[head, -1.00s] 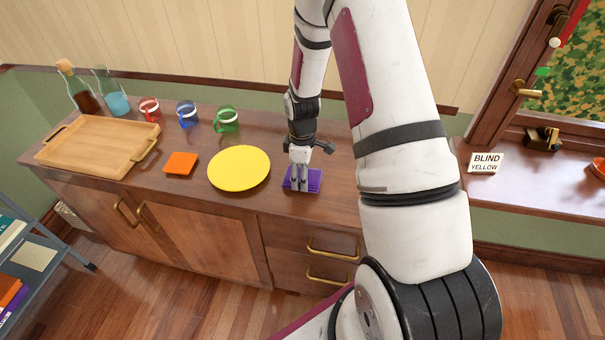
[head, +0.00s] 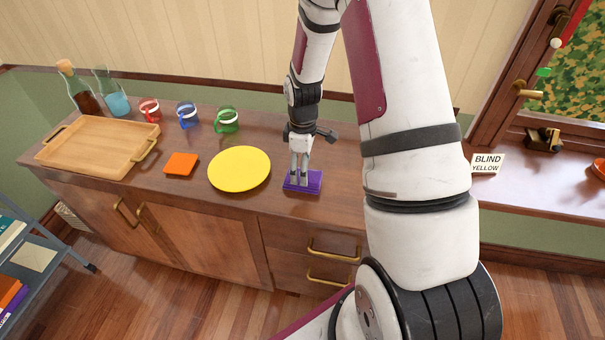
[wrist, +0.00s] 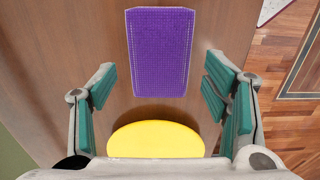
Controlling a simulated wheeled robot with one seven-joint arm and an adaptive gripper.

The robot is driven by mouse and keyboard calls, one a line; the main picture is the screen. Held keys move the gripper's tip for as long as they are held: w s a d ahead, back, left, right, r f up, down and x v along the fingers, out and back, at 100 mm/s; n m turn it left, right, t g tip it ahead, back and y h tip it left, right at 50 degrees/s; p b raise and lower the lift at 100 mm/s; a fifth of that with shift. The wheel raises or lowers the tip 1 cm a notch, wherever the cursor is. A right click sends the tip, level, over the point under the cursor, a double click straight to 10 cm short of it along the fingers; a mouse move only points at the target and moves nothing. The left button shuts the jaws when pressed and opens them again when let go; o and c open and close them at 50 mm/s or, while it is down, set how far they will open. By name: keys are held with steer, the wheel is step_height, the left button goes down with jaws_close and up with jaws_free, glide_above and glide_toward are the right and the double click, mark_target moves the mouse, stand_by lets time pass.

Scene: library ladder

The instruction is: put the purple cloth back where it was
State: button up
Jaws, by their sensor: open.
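The purple cloth (head: 312,184) lies flat on the wooden counter, just right of the yellow round plate (head: 239,169). In the wrist view the cloth (wrist: 160,45) is a whole purple rectangle, with the yellow plate (wrist: 156,140) nearer the bottom. My gripper (head: 299,182) points down just above the cloth in the head view and hides part of it. In the wrist view my gripper (wrist: 160,88) has its green-padded fingers wide apart, with nothing held between them.
An orange square cloth (head: 181,164) lies left of the plate. Further left is a wooden tray (head: 97,146). Red (head: 149,108), blue (head: 187,114) and green (head: 227,119) mugs stand behind. The counter right of the purple cloth looks clear. A sign reading "BLIND YELLOW" (head: 487,164) stands right of my arm.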

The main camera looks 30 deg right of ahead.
steer(key=s+a+r+m+t, duration=0.15)
steer(key=s+a+r, duration=0.25)
steer(key=r, duration=0.8)
steer(key=s+a+r+m+t, duration=0.1)
steer(key=s+a+r+m, duration=0.2)
steer(key=r, duration=1)
steer(key=s+a+r+m+t, duration=0.1)
steer(key=s+a+r+m, duration=0.1)
steer(key=s, duration=0.5)
steer(key=s+a+r+m+t, duration=0.1)
steer(key=s+a+r, duration=0.3)
steer(key=s, duration=0.4)
steer(key=shift+s+a+r+m, duration=0.15)
steer(key=shift+a+r+m, duration=0.25)
steer(key=shift+m, duration=0.35)
steer(key=shift+d+t, duration=0.1)
steer(key=shift+t, duration=0.15)
